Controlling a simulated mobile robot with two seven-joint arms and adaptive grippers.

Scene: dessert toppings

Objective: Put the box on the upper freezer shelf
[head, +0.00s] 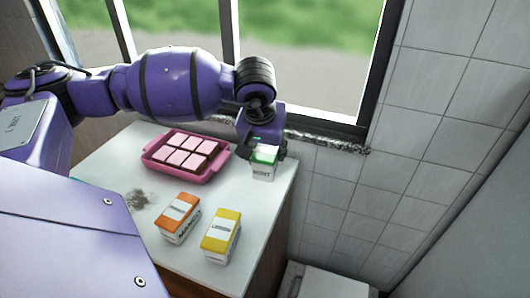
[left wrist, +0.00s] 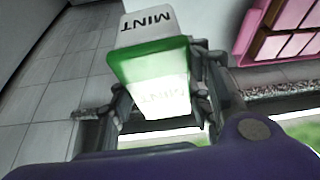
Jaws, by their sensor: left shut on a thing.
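A white and green box marked MINT (head: 263,172) is at the far right corner of the white counter. My left gripper (head: 265,150) comes down on it from above and is shut on it. In the left wrist view the mint box (left wrist: 152,62) sits between the two fingers of the left gripper (left wrist: 158,100). I cannot tell whether its bottom touches the counter. An orange and white box (head: 179,219) and a yellow and white box (head: 221,237) stand nearer on the counter. No freezer shelf can be made out. My right gripper is not in view.
A pink tray (head: 216,174) with several pale squares lies left of the mint box. The white counter (head: 262,210) is bare right of the yellow box. A window frame and tiled wall (head: 375,180) stand close behind. A low white object (head: 325,284) is at the bottom right.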

